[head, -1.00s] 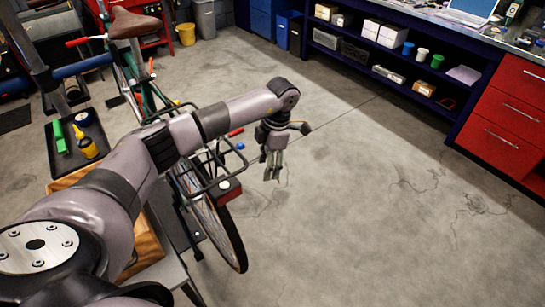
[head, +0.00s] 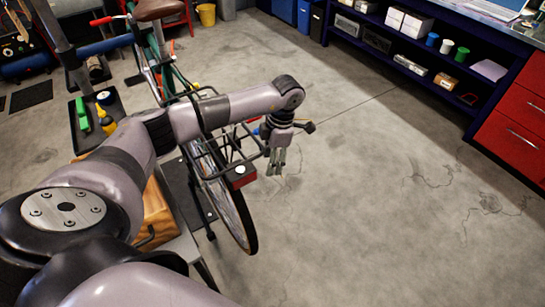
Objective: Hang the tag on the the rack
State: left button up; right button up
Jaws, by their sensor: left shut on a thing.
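My left gripper (head: 277,162) points down just right of the bicycle's rear end, in the head view. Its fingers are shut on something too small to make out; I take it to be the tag. The black wire rack (head: 213,141) sits over the bicycle's rear wheel, with a red reflector (head: 240,174) at its back end. My left arm passes over and hides part of the rack. The fingers appear apart from the rack. My right gripper is not in view.
The bicycle's rear wheel (head: 244,232) stands below the rack. A black tray (head: 83,139) with a yellow bottle (head: 106,120) lies at the left. A dark blue shelf (head: 400,58) and red drawers (head: 518,134) stand at the back right. The floor between is clear.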

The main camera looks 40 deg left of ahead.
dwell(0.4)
pick_arm(q)
jog(key=o, duration=0.9)
jog(key=shift+r, duration=0.1)
jog(key=r, duration=0.4)
jog(key=w+r, duration=0.1)
jog(key=r, duration=0.2)
jog(key=w+d+r, duration=0.1)
jog(key=r, duration=0.3)
jog(key=shift+r, duration=0.3)
